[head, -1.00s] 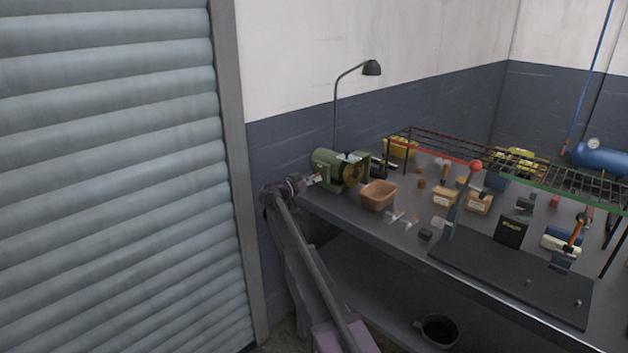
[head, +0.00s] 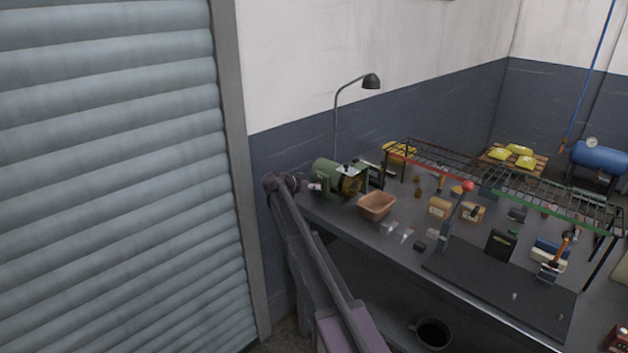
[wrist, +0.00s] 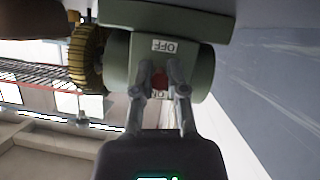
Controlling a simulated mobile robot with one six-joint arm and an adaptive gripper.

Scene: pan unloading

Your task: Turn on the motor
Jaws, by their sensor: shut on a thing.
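The green motor (head: 325,174) stands at the far left end of the workbench, with a yellowish wheel (head: 351,184) on its right side. In the wrist view the motor's round end (wrist: 117,58) appears upside down, with an OFF label (wrist: 165,46) and a partly hidden ON label (wrist: 162,94). A red switch (wrist: 159,78) sits between the labels. My gripper (wrist: 160,73) is at this end face, its two fingers shut on the red switch from both sides. In the head view my gripper (head: 312,187) is small at the motor's left end.
A brown bin (head: 377,205) stands right of the motor. A lamp (head: 371,81) rises behind it. A wire rack (head: 500,180) spans the bench's back, with boxes and tools around it. A roller shutter (head: 110,180) fills the left.

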